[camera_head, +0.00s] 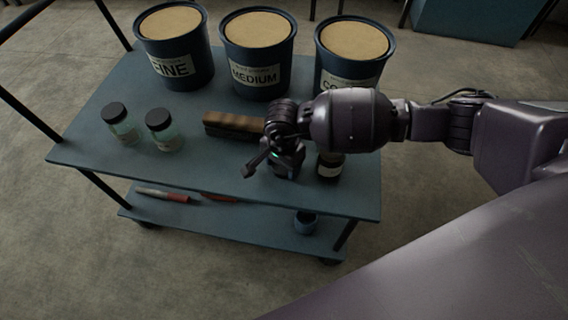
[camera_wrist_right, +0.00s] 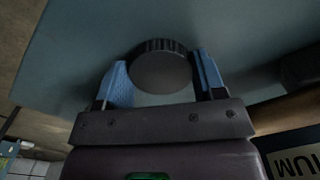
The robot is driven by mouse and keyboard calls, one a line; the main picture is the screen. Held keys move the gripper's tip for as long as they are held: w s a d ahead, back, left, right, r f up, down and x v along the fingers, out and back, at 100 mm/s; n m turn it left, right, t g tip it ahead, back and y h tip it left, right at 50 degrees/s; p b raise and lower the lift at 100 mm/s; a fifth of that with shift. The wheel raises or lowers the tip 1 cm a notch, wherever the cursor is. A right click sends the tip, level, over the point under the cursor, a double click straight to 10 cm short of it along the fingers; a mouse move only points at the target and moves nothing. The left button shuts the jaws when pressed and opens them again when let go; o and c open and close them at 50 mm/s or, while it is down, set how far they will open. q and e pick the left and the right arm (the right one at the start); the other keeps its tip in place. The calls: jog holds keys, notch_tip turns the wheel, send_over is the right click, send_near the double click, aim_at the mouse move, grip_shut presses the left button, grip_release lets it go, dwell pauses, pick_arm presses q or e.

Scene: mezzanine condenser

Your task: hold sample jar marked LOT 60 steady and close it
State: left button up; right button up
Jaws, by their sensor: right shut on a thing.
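My right gripper (camera_head: 272,164) is low over the front of the cart's top. In the right wrist view its two blue-padded fingers (camera_wrist_right: 161,72) are shut on a round black lid (camera_wrist_right: 160,70) with a ribbed edge. Whether a jar is under this lid is hidden. A dark jar with a pale label (camera_head: 330,168) stands just right of the gripper, its upper part hidden by my arm. Two clear greenish jars with black lids, one (camera_head: 123,128) left of the other (camera_head: 164,135), stand upright at the left. No lot number is readable. My left gripper is not in view.
The blue-grey cart top (camera_head: 105,165) has three buckets along its back, FINE (camera_head: 174,67), MEDIUM (camera_head: 257,75) and a third (camera_head: 350,70). A brown wooden piece (camera_head: 230,123) lies behind the gripper. The lower shelf (camera_head: 240,225) holds a red tool (camera_head: 165,195).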

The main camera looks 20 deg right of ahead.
jog(key=shift+r, duration=0.5)
pick_arm(q)
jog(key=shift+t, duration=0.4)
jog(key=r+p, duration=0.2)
jog(key=p, duration=0.1)
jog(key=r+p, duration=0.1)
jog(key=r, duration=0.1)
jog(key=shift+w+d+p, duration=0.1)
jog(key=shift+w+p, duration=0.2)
pick_arm(e)
notch_tip(320, 180, up, 19)
